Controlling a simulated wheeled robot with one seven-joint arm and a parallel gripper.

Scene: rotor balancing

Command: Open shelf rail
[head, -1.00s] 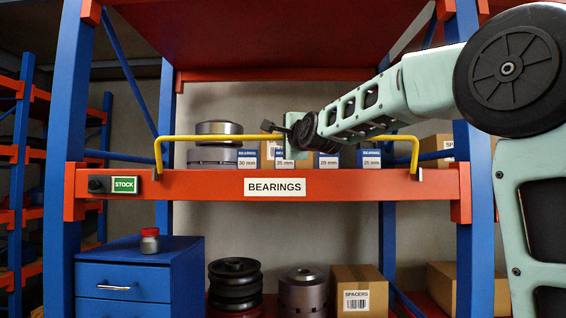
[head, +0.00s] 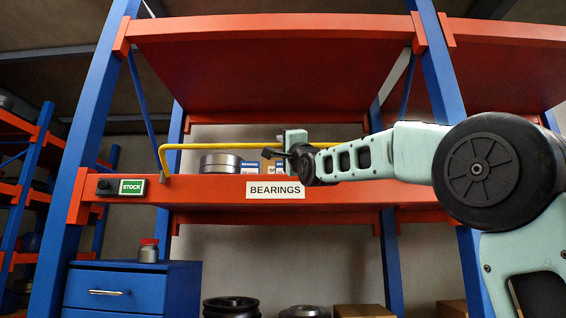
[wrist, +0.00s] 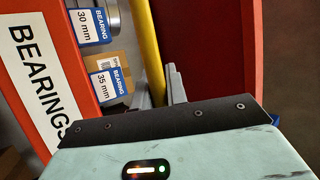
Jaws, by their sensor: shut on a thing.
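The yellow shelf rail (head: 215,146) runs along the front of the bearings shelf, above the orange beam (head: 215,190). Its left end bends down to the beam. My arm covers most of its right part. My gripper (head: 279,150) is at the rail near its middle, shut on it.
Behind the rail stand a metal bearing (head: 220,163) and labelled boxes (wrist: 105,84). The beam carries a BEARINGS label (head: 275,190) and a STOCK sign (head: 132,187). Below are a blue cabinet (head: 130,290) with a red-capped jar (head: 148,251), and dark rotor parts (head: 232,306).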

